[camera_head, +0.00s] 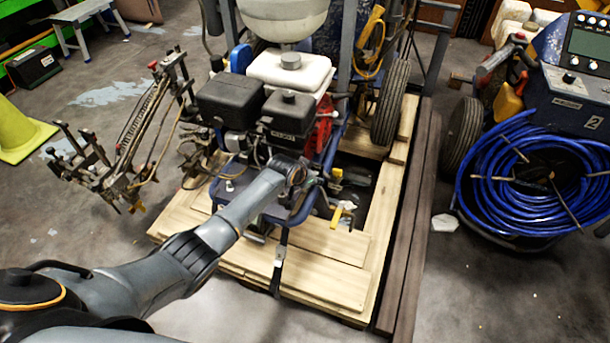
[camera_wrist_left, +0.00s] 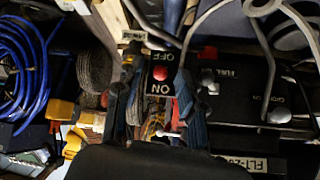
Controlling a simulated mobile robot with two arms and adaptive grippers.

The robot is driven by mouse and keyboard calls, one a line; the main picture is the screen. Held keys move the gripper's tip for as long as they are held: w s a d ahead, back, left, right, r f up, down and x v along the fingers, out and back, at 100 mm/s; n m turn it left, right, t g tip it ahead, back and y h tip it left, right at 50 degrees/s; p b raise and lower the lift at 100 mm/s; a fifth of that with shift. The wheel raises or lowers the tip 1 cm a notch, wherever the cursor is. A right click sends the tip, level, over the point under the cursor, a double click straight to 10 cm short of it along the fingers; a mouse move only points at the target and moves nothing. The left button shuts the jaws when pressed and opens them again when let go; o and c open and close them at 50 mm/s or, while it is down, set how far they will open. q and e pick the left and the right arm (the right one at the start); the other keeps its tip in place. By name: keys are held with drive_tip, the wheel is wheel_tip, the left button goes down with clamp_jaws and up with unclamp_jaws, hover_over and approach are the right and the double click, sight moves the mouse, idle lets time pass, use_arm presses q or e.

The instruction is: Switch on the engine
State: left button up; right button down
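The engine (camera_head: 258,112), with a black box cover and a white fuel tank (camera_head: 288,70), sits on the blue line striper frame. In the left wrist view a red switch (camera_wrist_left: 160,73) sits on a black plate between upside-down OFF and ON labels. My left gripper (camera_head: 308,186) is at the front of the engine, its fingers partly hidden by the wrist. In the left wrist view the left gripper (camera_wrist_left: 152,105) shows two fingers apart, with the switch just beyond and between them. I see no contact with the switch. My right gripper is not in view.
A black panel (camera_wrist_left: 235,90) with FUEL and CHOKE labels and levers is beside the switch. The machine stands on a wooden pallet (camera_head: 310,265). A blue hose coil (camera_head: 530,175) stands at right. Bare floor lies in front.

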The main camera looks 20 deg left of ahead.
use_arm(q)
drive_tip(key=v, duration=1.1)
drive_tip(key=shift+s+r, duration=0.15)
drive_tip(key=shift+r, duration=0.05)
drive_tip(key=shift+f, duration=0.1)
